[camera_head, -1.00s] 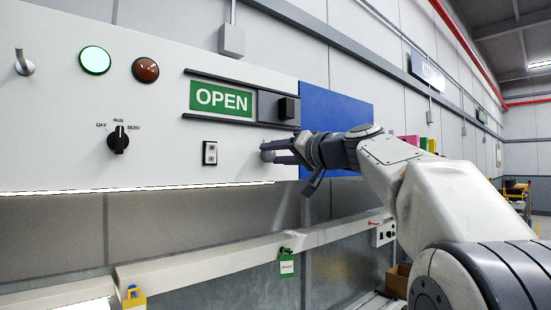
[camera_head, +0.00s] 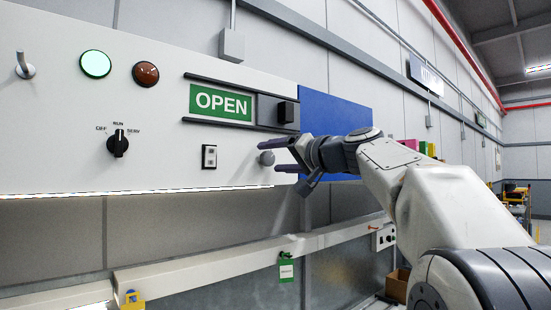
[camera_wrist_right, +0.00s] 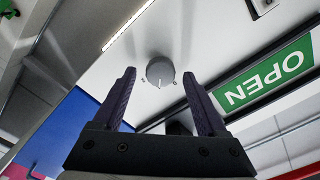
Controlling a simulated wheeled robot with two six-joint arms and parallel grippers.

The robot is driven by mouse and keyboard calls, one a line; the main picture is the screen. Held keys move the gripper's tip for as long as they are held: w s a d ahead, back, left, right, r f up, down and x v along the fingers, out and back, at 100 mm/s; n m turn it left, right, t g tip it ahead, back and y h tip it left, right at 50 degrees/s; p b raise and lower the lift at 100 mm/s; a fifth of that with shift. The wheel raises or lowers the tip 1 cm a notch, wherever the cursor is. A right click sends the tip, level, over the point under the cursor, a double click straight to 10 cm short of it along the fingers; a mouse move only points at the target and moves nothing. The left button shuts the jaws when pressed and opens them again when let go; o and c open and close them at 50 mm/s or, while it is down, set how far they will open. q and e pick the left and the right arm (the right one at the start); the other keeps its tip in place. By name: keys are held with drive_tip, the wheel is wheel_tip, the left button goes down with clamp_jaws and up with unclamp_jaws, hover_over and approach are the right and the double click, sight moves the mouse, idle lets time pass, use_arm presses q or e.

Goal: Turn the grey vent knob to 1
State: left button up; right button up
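The grey vent knob (camera_head: 267,158) is on the white panel (camera_head: 60,165), below the OPEN sign. In the right wrist view the round knob (camera_wrist_right: 160,71) sits ahead of my fingertips, with a dark pointer line on its face and small marks near its rim that are too small to read. My right gripper (camera_head: 284,157) is open, its two fingers apart with the knob just beyond the tips. In the right wrist view the gripper (camera_wrist_right: 160,85) holds nothing, and the knob lies between the finger lines. My left gripper is not in view.
A green OPEN sign (camera_head: 221,101) with a dark slider (camera_head: 285,111) is above the knob. A small switch (camera_head: 209,156) is left of it. A black OFF/RUN/SERV selector (camera_head: 118,143) is further left. A blue panel (camera_head: 337,118) is behind my right gripper.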

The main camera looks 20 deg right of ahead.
drive_tip(key=b+v, duration=0.5)
drive_tip(key=v, duration=0.5)
drive_tip(key=shift+s, duration=0.25)
drive_tip(key=shift+d, duration=0.1)
